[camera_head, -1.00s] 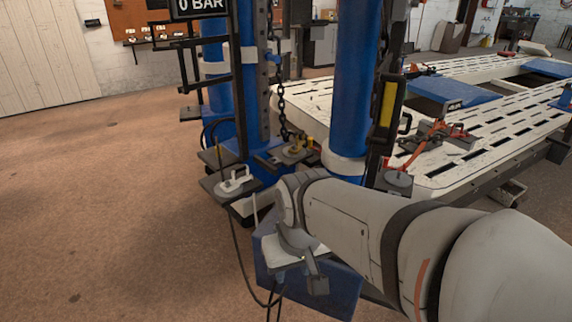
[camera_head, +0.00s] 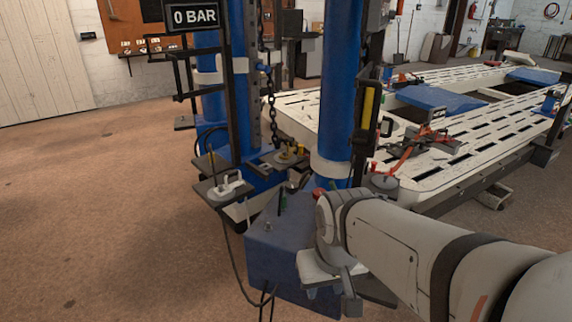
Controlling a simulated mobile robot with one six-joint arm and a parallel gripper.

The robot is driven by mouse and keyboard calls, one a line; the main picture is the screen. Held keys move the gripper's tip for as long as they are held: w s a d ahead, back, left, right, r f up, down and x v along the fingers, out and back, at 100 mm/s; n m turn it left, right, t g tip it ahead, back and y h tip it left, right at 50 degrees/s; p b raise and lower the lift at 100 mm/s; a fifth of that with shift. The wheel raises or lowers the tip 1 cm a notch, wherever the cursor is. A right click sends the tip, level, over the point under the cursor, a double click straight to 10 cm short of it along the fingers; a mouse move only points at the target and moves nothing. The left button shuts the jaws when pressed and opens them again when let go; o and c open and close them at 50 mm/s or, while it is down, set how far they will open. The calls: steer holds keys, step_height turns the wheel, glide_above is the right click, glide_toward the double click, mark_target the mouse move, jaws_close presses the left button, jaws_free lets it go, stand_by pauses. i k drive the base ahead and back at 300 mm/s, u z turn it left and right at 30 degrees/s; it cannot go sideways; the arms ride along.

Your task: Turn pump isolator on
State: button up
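A blue box-shaped unit (camera_head: 262,250) stands on the floor at the foot of the blue columns, partly behind my arm. A small metal knob or switch (camera_head: 268,226) sits on its top. A dark upright stick with a green part (camera_head: 283,201) rises behind it, and a small red part (camera_head: 318,193) shows beside my wrist. I cannot tell which of these is the pump isolator, or its position. My gripper (camera_head: 342,284) is low, at the right side of the blue unit; its fingers are not clear. A black display (camera_head: 194,15) reads "0 BAR".
A white slotted frame bench (camera_head: 450,150) with red clamps fills the right. Blue columns (camera_head: 340,80) and a hanging chain (camera_head: 271,105) rise behind the unit. A black cable (camera_head: 232,262) runs down its left side. The brown floor (camera_head: 100,210) at left is clear.

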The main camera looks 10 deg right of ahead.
mark_target(317, 192)
steer(key=u, duration=0.05)
steer(key=i, duration=1)
steer(key=z, duration=0.1)
